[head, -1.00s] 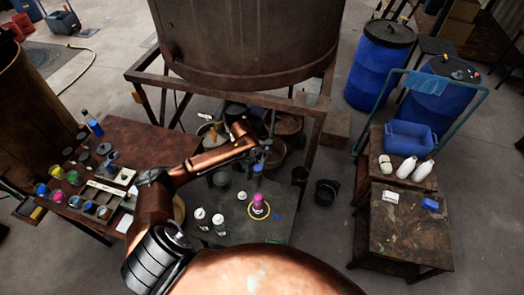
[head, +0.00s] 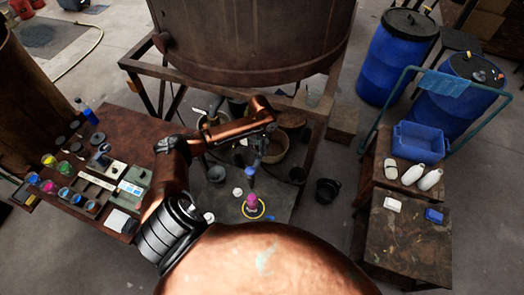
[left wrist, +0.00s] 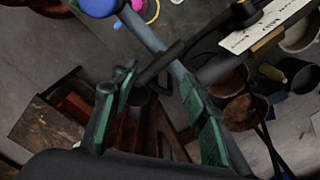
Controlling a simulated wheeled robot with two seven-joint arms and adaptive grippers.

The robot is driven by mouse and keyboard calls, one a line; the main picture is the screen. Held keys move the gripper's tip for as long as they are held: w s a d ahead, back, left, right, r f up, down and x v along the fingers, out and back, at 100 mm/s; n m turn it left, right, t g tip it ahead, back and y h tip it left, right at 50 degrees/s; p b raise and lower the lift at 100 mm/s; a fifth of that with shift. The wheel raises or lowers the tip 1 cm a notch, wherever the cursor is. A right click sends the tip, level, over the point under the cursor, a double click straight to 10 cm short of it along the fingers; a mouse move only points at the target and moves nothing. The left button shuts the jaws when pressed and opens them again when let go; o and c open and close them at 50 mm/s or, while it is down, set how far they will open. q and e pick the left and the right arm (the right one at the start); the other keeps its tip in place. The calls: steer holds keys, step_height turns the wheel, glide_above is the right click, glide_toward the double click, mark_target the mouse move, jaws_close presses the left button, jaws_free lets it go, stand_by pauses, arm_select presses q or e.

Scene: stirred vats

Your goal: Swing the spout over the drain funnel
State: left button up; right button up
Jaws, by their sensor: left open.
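My left gripper (head: 258,160) is below the rusty vat in the head view, small and partly hidden by its copper arm. In the left wrist view its green-padded fingers (left wrist: 158,75) are apart. A grey bar with a round blue end (left wrist: 97,5) crosses at the fingertips; I cannot tell whether they touch. The blue end also shows in the head view (head: 251,170), close to the gripper. I cannot tell whether this bar belongs to the spout. A magenta object (head: 252,202) stands in a yellow ring just below it. I cannot pick out the drain funnel for certain. My right gripper is out of view.
The vat (head: 250,40) stands on a rusty frame over several pots and buckets. A brown bench (head: 130,140) with paint pots is at the left. Blue drums (head: 398,60) and a low table (head: 405,240) are at the right. The floor between is mostly clear.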

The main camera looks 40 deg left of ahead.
mark_target(258, 162)
arm_select(q)
steer(key=f, duration=0.5)
steer(key=shift+s+a+f, duration=0.1)
steer(key=shift+s+a, duration=0.15)
steer(key=shift+s, duration=0.1)
steer(key=shift+f, duration=0.55)
steer(key=c, duration=0.8)
jaws_close()
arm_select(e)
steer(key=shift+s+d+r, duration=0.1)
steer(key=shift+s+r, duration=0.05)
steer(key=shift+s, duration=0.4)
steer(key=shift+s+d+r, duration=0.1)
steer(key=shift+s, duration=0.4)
arm_select(q)
steer(key=shift+a, duration=0.1)
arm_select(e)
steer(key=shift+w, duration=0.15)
